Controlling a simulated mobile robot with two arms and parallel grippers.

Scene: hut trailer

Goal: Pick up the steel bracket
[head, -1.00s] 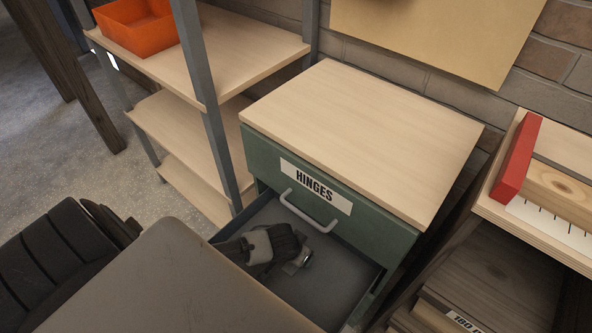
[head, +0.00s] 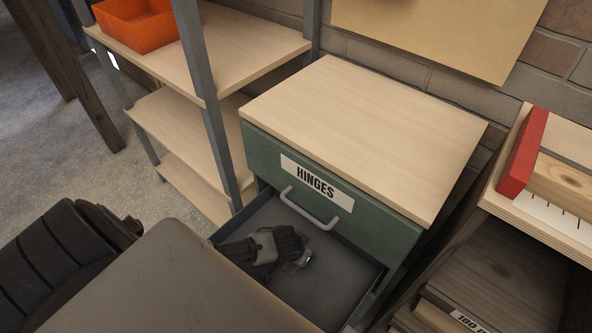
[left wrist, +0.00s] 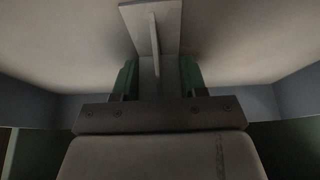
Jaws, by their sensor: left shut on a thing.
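The steel bracket (left wrist: 152,28) shows in the left wrist view as a grey metal plate with a raised rib, lying between and beyond the green-padded fingers of my left gripper (left wrist: 157,78). The fingers are shut on it. In the head view my left gripper (head: 293,262) reaches down into the open drawer (head: 340,277) below the HINGES drawer front. A small part of the bracket (head: 300,262) shows at the fingertips; the rest is hidden by the gripper. I cannot tell whether the bracket touches the drawer floor. My right gripper is not in view.
The green cabinet (head: 405,232) has a bare wooden top (head: 365,128). Its closed HINGES drawer has a grey handle (head: 309,207) just above my gripper. A shelf rack with an orange bin (head: 137,25) stands left. A workbench with a red-ended block (head: 523,152) stands right.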

